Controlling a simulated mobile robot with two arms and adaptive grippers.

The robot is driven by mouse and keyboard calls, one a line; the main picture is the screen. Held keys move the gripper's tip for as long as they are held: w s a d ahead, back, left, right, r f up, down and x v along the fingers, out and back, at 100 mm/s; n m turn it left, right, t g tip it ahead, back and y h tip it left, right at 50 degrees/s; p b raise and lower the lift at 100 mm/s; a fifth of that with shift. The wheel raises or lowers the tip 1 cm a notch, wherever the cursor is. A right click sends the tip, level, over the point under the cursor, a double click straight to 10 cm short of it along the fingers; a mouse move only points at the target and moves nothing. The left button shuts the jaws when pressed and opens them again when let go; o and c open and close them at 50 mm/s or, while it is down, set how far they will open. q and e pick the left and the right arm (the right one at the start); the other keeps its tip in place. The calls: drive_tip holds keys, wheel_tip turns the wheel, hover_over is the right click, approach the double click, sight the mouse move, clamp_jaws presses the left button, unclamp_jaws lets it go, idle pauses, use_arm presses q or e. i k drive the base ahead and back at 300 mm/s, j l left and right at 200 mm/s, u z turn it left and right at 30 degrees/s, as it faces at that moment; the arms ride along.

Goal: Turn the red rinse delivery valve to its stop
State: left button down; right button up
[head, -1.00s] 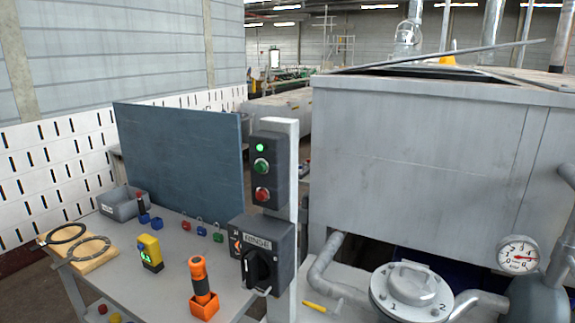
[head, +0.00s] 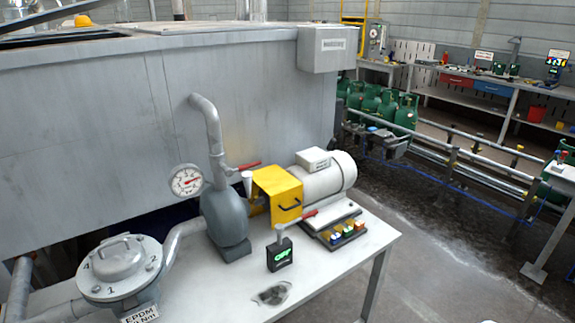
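A red lever handle (head: 247,166) sticks out to the right from the grey delivery pipe (head: 213,140), just above the grey pump body (head: 225,217). It lies close to horizontal. A second red handle (head: 302,215) lies lower, beside the yellow guard (head: 277,194). I cannot tell from the picture which of the two is the rinse delivery valve, as no label is readable on either. Neither of my grippers shows in this view.
A round gauge (head: 187,181) stands left of the pipe. A lidded strainer (head: 120,266), a white motor (head: 328,175), a black device with a green display (head: 280,254) and several coloured small items (head: 343,236) share the white table (head: 352,279).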

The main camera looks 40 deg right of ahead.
sight(229, 171)
drive_tip(key=z, duration=0.95)
drive_tip(key=i+l, duration=0.2)
drive_tip(key=i+u, duration=0.05)
